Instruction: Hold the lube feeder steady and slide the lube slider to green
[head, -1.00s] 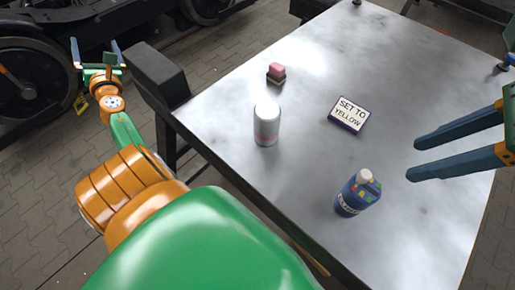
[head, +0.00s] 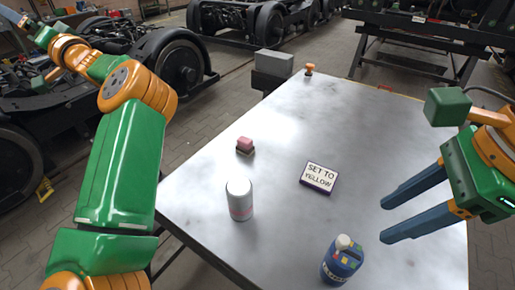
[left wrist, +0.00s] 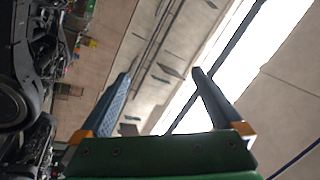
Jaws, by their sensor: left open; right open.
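I cannot make out a lube feeder or a lube slider with certainty in these views. A small sign (head: 319,178) on the metal table (head: 270,110) reads "SET TO YELLOW". My left gripper (head: 24,22) is raised at the far upper left, away from the table. In the left wrist view my left gripper (left wrist: 161,76) is open, with nothing between its fingers.
A white can (head: 239,200) stands near the table's left edge. An orange knob-like thing (head: 309,69) is at the far corner, near a grey box (head: 272,65). Bogies with wheels (head: 180,62) stand beyond.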

